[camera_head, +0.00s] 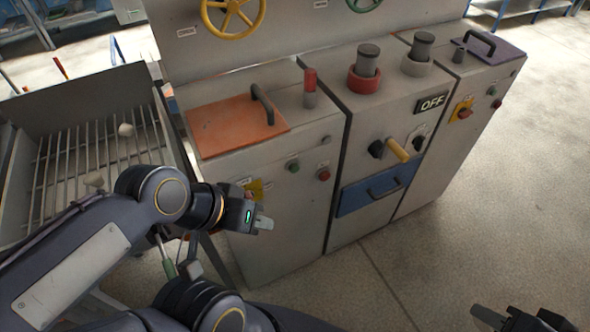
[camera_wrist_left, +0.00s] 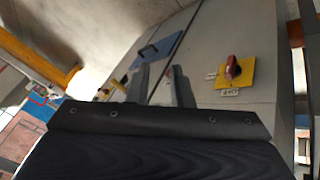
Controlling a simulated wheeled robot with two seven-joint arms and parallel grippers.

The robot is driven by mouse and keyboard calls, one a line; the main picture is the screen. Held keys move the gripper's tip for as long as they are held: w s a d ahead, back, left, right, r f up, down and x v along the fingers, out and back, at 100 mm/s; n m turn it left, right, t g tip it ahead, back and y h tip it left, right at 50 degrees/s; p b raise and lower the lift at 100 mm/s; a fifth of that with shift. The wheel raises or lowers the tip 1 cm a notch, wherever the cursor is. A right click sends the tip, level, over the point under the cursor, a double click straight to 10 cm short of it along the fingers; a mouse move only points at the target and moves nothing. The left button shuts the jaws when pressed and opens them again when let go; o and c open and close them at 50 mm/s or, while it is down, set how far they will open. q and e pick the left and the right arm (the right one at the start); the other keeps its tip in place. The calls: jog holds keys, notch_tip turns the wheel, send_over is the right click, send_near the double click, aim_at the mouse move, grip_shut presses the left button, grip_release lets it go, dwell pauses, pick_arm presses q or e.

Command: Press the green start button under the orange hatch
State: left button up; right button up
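The orange hatch (camera_head: 225,128) lies flat and closed on top of the left cabinet, with a dark arched handle (camera_head: 262,104) at its right side. Whatever is under the hatch is hidden; no start button shows there. My left gripper (camera_head: 264,222) is in front of the cabinet's front face, lower than the hatch and apart from it. In the left wrist view my left gripper (camera_wrist_left: 160,82) has its two fingers apart with nothing between them. My right gripper (camera_head: 522,316) is at the bottom right edge, partly cut off, its fingers apart, over the floor.
A red-capped lever (camera_head: 310,88) stands right of the hatch. The cabinet front carries a small green button (camera_head: 292,165), a red button (camera_head: 324,174) and a red knob on a yellow plate (camera_wrist_left: 233,70). A slatted bin (camera_head: 90,165) stands left. Floor at right is clear.

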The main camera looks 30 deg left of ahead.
pick_arm(q)
grip_shut()
dwell(1.4)
